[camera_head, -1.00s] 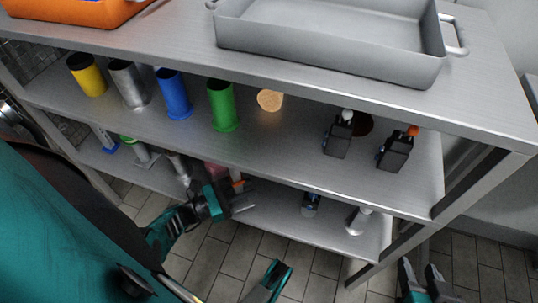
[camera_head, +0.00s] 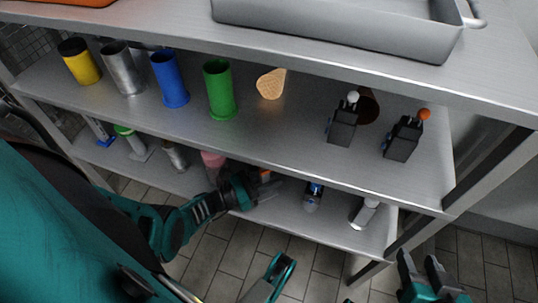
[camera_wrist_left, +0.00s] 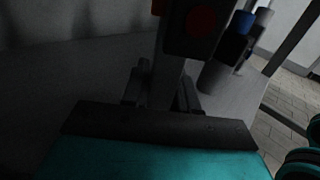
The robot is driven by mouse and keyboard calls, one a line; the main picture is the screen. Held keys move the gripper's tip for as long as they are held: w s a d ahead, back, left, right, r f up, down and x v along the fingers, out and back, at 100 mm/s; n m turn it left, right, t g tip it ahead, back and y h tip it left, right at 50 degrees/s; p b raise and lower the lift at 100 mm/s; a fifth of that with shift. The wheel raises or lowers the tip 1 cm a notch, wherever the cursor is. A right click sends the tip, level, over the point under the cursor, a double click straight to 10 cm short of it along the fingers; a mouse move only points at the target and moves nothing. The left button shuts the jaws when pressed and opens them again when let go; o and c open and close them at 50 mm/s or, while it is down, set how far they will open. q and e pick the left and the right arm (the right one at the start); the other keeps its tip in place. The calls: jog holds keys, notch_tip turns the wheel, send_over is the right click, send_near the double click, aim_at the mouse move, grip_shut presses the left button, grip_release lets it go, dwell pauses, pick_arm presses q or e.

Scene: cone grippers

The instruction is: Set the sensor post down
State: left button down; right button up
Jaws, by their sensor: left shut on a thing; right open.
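The sensor post is a grey upright piece with a round red mark, in the left wrist view (camera_wrist_left: 172,62). It stands between the fingers of my left gripper (camera_wrist_left: 163,92), which is shut on it. In the head view my left gripper (camera_head: 262,186) reaches in at the lower shelf (camera_head: 285,222). There the post is mostly hidden by the gripper, with only a small orange-red bit (camera_head: 265,173) showing. I cannot tell whether the post touches the shelf. My right gripper (camera_head: 421,268) is open and empty at the lower right, in front of the rack.
On the lower shelf, a blue-and-dark device (camera_head: 313,196) and a grey piece (camera_head: 363,213) stand to the right of my left gripper. A pink piece (camera_head: 212,160) is to its left. The middle shelf (camera_head: 255,140) hangs just above, holding cups and two black holders.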

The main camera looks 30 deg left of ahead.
pick_arm(q)
jog(key=c, duration=0.9)
grip_release()
pick_arm(e)
jog(key=shift+d, duration=0.1)
pick_arm(q)
jog(key=p+v, duration=0.1)
jog(key=v, duration=1.1)
pick_arm(e)
jog(key=shift+s+d, duration=0.2)
jog(key=shift+d, duration=0.05)
jog(key=shift+w+r, duration=0.15)
pick_arm(q)
jog(key=shift+a, duration=0.1)
